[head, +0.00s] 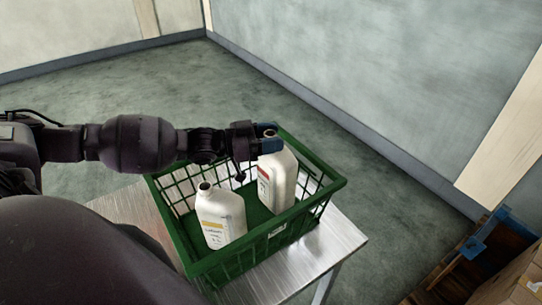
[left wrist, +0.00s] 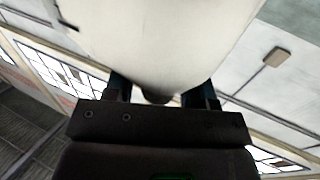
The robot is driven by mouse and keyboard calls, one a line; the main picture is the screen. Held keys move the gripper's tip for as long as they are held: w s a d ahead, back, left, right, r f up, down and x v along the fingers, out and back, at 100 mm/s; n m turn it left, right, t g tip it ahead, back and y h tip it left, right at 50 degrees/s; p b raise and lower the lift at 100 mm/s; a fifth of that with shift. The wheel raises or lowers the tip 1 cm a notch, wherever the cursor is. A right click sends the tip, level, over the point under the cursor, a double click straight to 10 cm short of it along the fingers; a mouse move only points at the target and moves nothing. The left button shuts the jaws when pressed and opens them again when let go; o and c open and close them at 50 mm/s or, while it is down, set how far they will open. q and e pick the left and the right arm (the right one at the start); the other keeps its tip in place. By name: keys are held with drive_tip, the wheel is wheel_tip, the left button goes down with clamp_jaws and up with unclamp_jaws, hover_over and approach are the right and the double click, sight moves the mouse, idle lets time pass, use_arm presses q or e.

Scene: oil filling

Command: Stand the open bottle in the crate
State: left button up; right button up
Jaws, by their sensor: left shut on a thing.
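A green crate (head: 327,188) of open lattice stands on a metal table. A white bottle with a red-edged label (head: 282,182) is at the crate's right rear, upright or nearly so, within the crate's outline. My left gripper (head: 268,136) is shut on this bottle at its top; its open dark mouth shows beside the fingers. In the left wrist view the white bottle (left wrist: 160,45) fills the upper middle, between the blue fingers. A second white bottle with a yellow label (head: 221,217) stands open-mouthed in the crate's front left. Whether the held bottle touches the crate floor I cannot tell. My right gripper is out of view.
The metal table (head: 345,243) has a bare strip to the right of the crate. A wooden pallet (head: 470,252) with a blue part and cardboard boxes (head: 515,278) are at the lower right. A wall runs behind; the floor between is clear.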

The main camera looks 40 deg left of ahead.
use_arm(q)
drive_tip(key=shift+f, duration=3)
drive_tip(key=o, duration=1.2)
drive_tip(key=shift+f, duration=0.1)
drive_tip(key=shift+c, duration=0.2)
drive_tip(key=v, duration=0.7)
drive_tip(key=shift+s+b, duration=0.2)
drive_tip(key=shift+b, duration=0.15)
drive_tip(key=shift+a, duration=0.1)
